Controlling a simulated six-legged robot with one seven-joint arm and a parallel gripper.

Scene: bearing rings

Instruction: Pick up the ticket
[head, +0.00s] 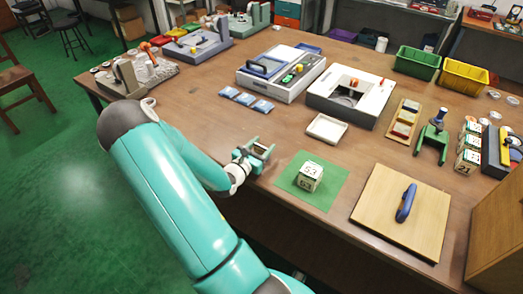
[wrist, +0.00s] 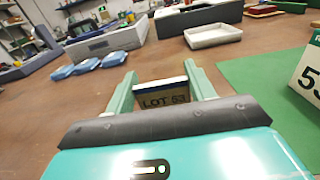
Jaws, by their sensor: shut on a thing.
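A white box marked 53 (head: 309,176) stands on the green mat (head: 329,196). A shallow white tray (head: 326,128) lies behind. Several blue packets (head: 245,99) lie to the back left. A wooden board (head: 381,224) with a blue handle lies right of the mat.

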